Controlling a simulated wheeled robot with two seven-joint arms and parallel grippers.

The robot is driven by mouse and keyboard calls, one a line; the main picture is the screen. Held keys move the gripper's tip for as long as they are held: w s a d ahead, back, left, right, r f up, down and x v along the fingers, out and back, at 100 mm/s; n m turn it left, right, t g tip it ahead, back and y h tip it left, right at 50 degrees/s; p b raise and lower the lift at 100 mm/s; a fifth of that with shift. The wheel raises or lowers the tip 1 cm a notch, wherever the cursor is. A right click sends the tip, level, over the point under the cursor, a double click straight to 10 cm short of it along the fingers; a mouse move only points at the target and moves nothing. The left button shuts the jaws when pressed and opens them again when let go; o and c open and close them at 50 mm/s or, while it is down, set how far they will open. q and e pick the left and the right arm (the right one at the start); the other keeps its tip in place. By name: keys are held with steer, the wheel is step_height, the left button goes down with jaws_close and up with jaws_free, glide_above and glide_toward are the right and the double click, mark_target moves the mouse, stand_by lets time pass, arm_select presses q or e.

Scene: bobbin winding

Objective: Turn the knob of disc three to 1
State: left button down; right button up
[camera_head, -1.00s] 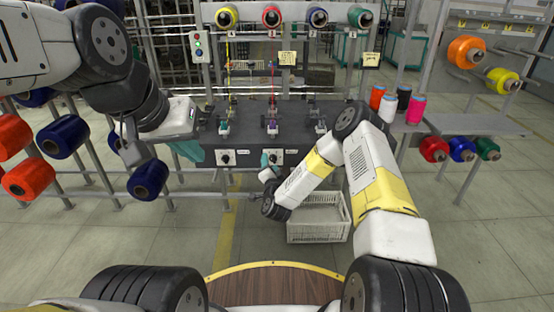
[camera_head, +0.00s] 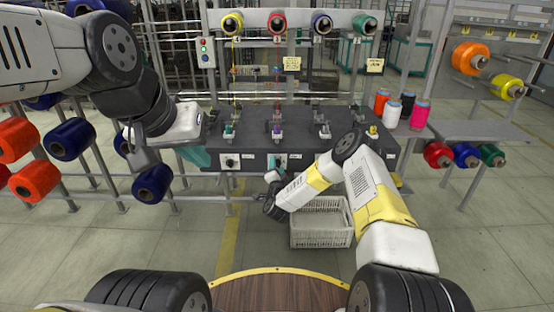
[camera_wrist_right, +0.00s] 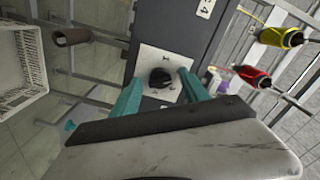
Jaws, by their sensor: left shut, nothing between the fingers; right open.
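The dark winding machine (camera_head: 300,148) stands ahead, with knob plates along its front. One black knob on a white plate (camera_head: 229,161) is at the left. My right gripper (camera_head: 279,163) is at the second plate from the left. In the right wrist view, a black knob (camera_wrist_right: 161,78) on a white plate (camera_wrist_right: 150,60) lies between the spread teal fingers of this gripper (camera_wrist_right: 158,88). I cannot tell whether they touch it. The knob's setting is not readable. My right arm hides plates further right. My left gripper (camera_head: 198,157) is shut and empty, left of the machine front.
A white crate (camera_head: 320,240) stands on the floor below the machine. Racks with coloured spools flank both sides, including blue spools (camera_head: 152,184) near my left arm. Several thread cones (camera_head: 407,106) stand at the machine's right end. The floor in front is mostly clear.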

jaws_close()
steer(key=shift+n, duration=0.3)
steer(key=n, duration=1.1)
stand_by(0.4)
steer(key=shift+n, duration=0.3)
jaws_free()
